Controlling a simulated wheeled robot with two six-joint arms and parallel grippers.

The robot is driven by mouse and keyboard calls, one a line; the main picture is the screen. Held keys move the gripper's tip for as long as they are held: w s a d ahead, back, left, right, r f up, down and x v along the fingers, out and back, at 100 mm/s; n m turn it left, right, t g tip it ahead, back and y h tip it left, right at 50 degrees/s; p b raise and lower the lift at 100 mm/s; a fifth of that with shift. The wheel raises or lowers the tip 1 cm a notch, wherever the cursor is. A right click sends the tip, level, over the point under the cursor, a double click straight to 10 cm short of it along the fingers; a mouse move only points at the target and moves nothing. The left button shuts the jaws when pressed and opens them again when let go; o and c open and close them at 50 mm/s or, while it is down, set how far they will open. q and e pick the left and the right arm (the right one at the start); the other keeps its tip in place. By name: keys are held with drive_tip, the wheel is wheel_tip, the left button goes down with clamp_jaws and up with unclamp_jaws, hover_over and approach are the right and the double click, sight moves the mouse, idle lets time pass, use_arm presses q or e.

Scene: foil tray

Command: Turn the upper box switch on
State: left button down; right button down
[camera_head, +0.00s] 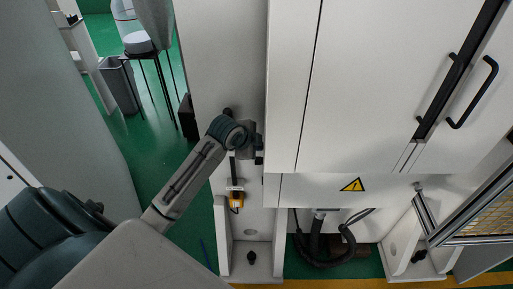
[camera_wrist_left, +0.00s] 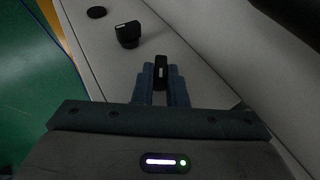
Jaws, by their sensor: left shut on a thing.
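My left gripper (camera_head: 257,143) is at the narrow light-grey side panel of the cabinet, in the middle of the head view. In the left wrist view its two blue-grey fingers (camera_wrist_left: 161,80) are shut on a small black switch handle (camera_wrist_left: 160,68) with a white mark. The handle stands between the fingertips and looks upright in that view. A second black switch (camera_wrist_left: 128,34) sits on the same panel beyond the fingers. The gripper and wrist hide most of the held switch in the head view. My right gripper is in neither view.
The white cabinet (camera_head: 375,80) with long black handles fills the right. Black hoses (camera_head: 318,250) lie under the cabinet. A grey wall stands left, with a stool (camera_head: 148,50) on green floor behind.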

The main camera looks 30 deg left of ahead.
use_arm(q)
drive_tip(key=m+t+y+b, duration=0.1)
drive_tip(key=t+b, duration=0.2)
drive_tip(key=b, duration=0.1)
drive_tip(key=f+m+t+y+b, duration=0.1)
drive_tip(key=t+b, duration=0.2)
drive_tip(key=b, duration=0.2)
drive_tip(key=m+t+y+b, duration=0.1)
drive_tip(key=t+b, duration=0.2)
drive_tip(key=b, duration=0.2)
drive_tip(key=shift+s+d+f+t, duration=0.2)
drive_tip(key=shift+s+f+t, duration=0.15)
drive_tip(key=shift+t, duration=0.05)
drive_tip(key=c, duration=1.5)
unclamp_jaws()
drive_tip(key=shift+o, duration=0.2)
drive_tip(key=shift+s, duration=0.1)
drive_tip(key=s+d+b, duration=0.1)
drive_tip(key=s+b, duration=0.2)
drive_tip(key=s, duration=0.7)
drive_tip(key=shift+s+d, duration=0.25)
drive_tip(key=shift+d, duration=0.1)
